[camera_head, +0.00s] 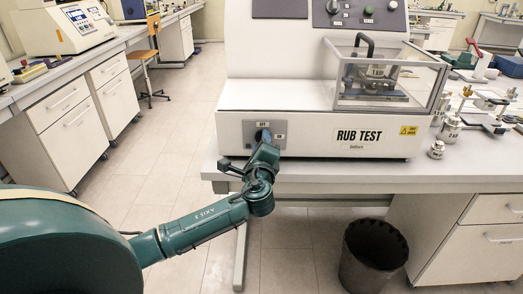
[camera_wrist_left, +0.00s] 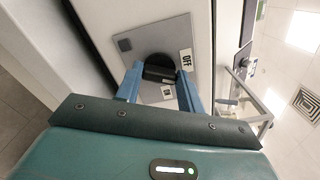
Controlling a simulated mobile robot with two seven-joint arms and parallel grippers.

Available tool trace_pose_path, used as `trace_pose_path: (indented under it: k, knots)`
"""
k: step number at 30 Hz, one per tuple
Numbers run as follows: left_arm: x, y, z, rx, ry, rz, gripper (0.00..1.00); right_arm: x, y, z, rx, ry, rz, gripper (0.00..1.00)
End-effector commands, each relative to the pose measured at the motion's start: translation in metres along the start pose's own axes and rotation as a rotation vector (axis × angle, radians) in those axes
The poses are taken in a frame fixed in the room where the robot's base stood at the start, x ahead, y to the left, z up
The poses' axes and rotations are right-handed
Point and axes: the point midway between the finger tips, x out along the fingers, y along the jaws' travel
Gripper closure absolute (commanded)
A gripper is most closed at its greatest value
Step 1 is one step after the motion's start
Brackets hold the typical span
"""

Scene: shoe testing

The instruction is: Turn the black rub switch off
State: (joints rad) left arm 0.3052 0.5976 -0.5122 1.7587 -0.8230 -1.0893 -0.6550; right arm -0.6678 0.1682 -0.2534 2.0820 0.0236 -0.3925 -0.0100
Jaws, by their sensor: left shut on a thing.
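The black rub switch (camera_wrist_left: 159,72) is a round knob on a grey panel (camera_wrist_left: 126,44) at the lower left front of the white rub test machine (camera_head: 290,97). My left gripper (camera_wrist_left: 159,80) has its two blue fingers on either side of the knob and is shut on it. In the head view my left gripper (camera_head: 264,145) reaches up to the panel and covers most of the knob. An OFF label (camera_wrist_left: 187,60) and an ON label (camera_wrist_left: 167,92) sit beside the knob. Which label the knob points at cannot be told. My right gripper is not in view.
A clear case (camera_head: 385,75) covers the mechanism on the machine's right. Metal weights (camera_head: 437,149) stand on the white table (camera_head: 462,178) to the right. A dark bin (camera_head: 372,255) stands on the floor below.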

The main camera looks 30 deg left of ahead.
Motion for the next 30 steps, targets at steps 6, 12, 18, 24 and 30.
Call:
trace_pose_path:
  k: [6, 12, 18, 24, 30]
  knots:
    - [-0.0005, 0.0048, -0.0021, -0.198, 0.0, 0.003, 0.85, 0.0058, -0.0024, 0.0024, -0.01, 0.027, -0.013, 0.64]
    - [-0.0002, 0.0042, -0.0016, -0.343, -0.001, 0.003, 0.85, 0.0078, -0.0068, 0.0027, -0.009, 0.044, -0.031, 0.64]
    - [-0.0002, 0.0037, -0.0013, -0.44, -0.001, 0.002, 0.85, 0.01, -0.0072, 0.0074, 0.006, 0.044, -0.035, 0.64]
    - [0.0, 0.0033, -0.0009, -0.491, -0.001, 0.003, 0.85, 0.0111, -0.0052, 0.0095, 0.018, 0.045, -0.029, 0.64]
    - [-0.0001, 0.0028, -0.0009, -0.507, 0.0, 0.003, 0.84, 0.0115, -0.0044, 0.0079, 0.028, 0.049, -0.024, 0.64]
